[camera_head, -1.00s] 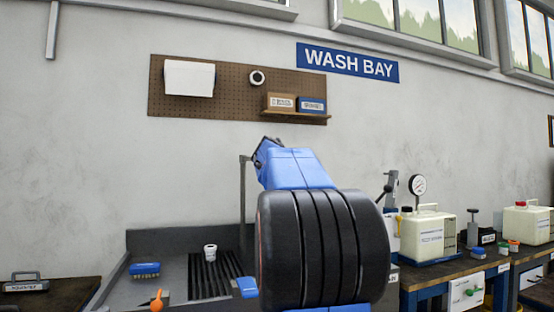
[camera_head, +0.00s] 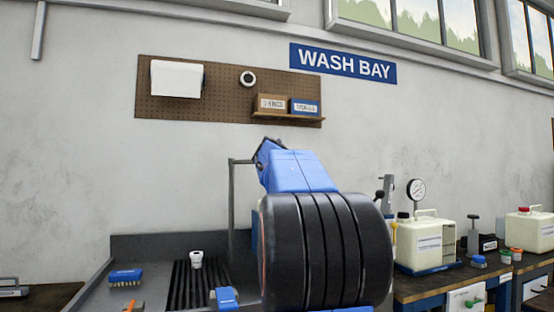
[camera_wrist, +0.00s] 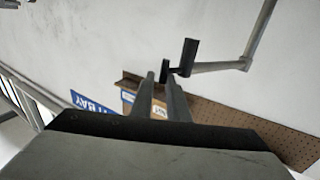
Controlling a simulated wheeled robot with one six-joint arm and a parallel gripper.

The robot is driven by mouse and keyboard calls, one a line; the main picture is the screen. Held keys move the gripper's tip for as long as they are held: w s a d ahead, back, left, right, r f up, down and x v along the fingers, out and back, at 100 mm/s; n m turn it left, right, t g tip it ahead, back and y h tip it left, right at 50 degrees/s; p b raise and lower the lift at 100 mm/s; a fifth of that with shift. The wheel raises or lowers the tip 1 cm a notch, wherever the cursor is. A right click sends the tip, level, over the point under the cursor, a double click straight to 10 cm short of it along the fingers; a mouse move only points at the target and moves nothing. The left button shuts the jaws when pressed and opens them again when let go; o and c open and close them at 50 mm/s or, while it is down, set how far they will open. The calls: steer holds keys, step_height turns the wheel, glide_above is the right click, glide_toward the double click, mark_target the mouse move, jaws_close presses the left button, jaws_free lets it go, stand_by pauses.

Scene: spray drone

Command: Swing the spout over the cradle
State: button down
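The spout is a thin grey pipe (camera_head: 232,205) rising behind the sink and bending right at the top. In the wrist view its grey pipe (camera_wrist: 215,67) comes in from the upper right and ends in a dark upright bar (camera_wrist: 188,57). My gripper (camera_head: 262,152) is at the height of the pipe's top bend, mostly hidden behind my blue arm. In the wrist view my two fingers (camera_wrist: 160,76) are apart with nothing visibly held, and the dark bar lies just beyond their tips. The cradle cannot be told for sure; a small white cup-like piece (camera_head: 196,260) stands on the sink's black ribbed rack (camera_head: 182,290).
The grey sink (camera_head: 140,245) holds a blue brush (camera_head: 126,277). A pegboard (camera_head: 222,85) with shelf boxes hangs on the wall. A bench at right bears a white jug (camera_head: 427,243), a gauge (camera_head: 416,190) and small jars. My arm hides the sink's right part.

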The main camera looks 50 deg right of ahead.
steer(key=c, duration=1.8)
jaws_free()
steer(key=shift+s+d+f+g, duration=0.15)
steer(key=shift+s+d+f, duration=0.1)
steer(key=shift+d+f, duration=0.25)
steer(key=shift+s+d+f+g, duration=0.15)
steer(key=shift+s+d+f, duration=0.05)
steer(key=shift+d+f, duration=0.3)
steer(key=shift+w+a+f, duration=0.15)
steer(key=shift+a, duration=0.05)
steer(key=shift+s+a, duration=0.25)
steer(key=shift+a, duration=0.3)
steer(key=o, duration=1.2)
steer(key=v, duration=0.5)
steer(key=shift+s+a+r, duration=0.15)
steer(key=shift+r, duration=0.05)
steer(key=shift+c, duration=0.2)
steer(key=v, duration=0.3)
steer(key=shift+r, duration=0.15)
steer(key=c, duration=1.2)
steer(key=v, duration=0.5)
steer(key=r+v, duration=0.1)
steer(key=v, duration=0.2)
steer(key=shift+s+a, duration=0.25)
steer(key=shift+s, duration=0.05)
